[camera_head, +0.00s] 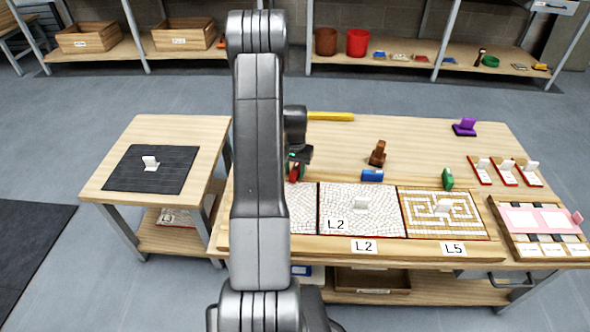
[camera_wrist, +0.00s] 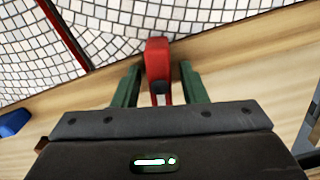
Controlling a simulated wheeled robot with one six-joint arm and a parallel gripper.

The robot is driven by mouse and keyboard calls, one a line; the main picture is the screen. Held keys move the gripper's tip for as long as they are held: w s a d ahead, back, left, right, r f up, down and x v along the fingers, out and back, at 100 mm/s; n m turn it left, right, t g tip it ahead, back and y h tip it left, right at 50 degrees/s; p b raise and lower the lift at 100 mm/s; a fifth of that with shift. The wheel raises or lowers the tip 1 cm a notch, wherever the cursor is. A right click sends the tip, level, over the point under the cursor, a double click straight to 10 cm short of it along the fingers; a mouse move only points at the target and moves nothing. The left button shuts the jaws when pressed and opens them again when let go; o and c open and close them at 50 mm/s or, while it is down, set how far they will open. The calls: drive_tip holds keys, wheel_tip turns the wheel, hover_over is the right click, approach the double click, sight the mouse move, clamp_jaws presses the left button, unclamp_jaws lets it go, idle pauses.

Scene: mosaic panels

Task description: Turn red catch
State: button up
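The red catch (camera_wrist: 157,58) stands at the edge of a white mosaic panel (camera_wrist: 150,20) in the wrist view. My gripper (camera_wrist: 160,68) is open, with one green finger on each side of the catch and a narrow gap showing at both sides. In the head view, part of the red catch (camera_head: 294,173) shows below my gripper (camera_head: 298,160), beside my arm. The arm hides the left end of the panel row. The fingertips are too small there to tell apart.
A blue catch (camera_head: 372,175) and a green catch (camera_head: 447,179) stand farther right along the panels' back edge. A brown object (camera_head: 377,153) stands behind the blue one. A yellow bar (camera_head: 330,116) lies at the back.

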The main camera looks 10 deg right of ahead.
sight(295, 168)
clamp_jaws()
drive_tip(key=shift+n, duration=1.6)
drive_tip(key=shift+o, duration=0.9)
unclamp_jaws()
drive_tip(key=shift+r, duration=0.1)
wheel_tip(295, 168, up, 14)
drive_tip(key=p, duration=0.1)
drive_tip(key=shift+f, duration=0.2)
drive_tip(key=shift+f, duration=0.1)
